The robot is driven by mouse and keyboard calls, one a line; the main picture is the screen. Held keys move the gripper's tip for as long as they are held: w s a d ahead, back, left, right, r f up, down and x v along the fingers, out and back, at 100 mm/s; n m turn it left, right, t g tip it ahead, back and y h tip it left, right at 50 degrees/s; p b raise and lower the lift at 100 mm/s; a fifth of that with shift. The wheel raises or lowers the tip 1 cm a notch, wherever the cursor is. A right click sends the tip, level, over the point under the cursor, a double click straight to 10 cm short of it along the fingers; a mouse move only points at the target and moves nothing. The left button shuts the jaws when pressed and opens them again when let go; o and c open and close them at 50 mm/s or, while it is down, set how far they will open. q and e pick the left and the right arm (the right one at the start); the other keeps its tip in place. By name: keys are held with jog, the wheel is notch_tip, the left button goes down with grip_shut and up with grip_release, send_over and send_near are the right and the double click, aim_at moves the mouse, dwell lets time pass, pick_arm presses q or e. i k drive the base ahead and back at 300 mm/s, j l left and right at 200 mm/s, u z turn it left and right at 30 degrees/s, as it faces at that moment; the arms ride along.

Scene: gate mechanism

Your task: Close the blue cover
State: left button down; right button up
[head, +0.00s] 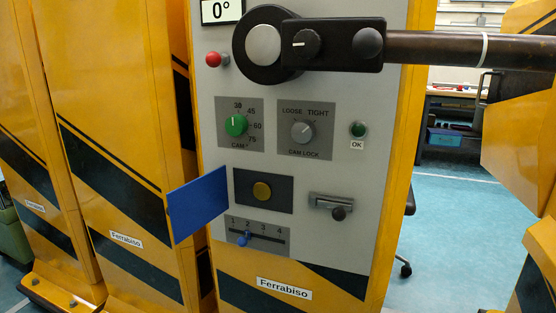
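The blue cover (198,205) is a flat rectangular plate at the left edge of the grey control panel (300,215). It stands open, swung out to the left. To its right, a dark square plate (243,201) with a round brass button (262,191) lies exposed. Neither my left nor my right gripper shows in the head view.
Below the cover is a slider (245,239) with a blue knob. A black-knobbed latch (338,212) sits to the right. Above are a green dial (236,125), a grey dial (303,132) and a black lever with a brown bar (430,47) extending right.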

aim_at(191, 206)
jog(key=z, duration=0.4)
jog(key=j+z, duration=1.1)
jog(key=j, duration=0.45)
jog(key=k+j+z, duration=0.15)
jog(key=j, duration=0.4)
jog(key=k+j, duration=0.1)
jog(key=j, duration=0.55)
jog(key=k+j, duration=0.15)
jog(key=j, duration=0.2)
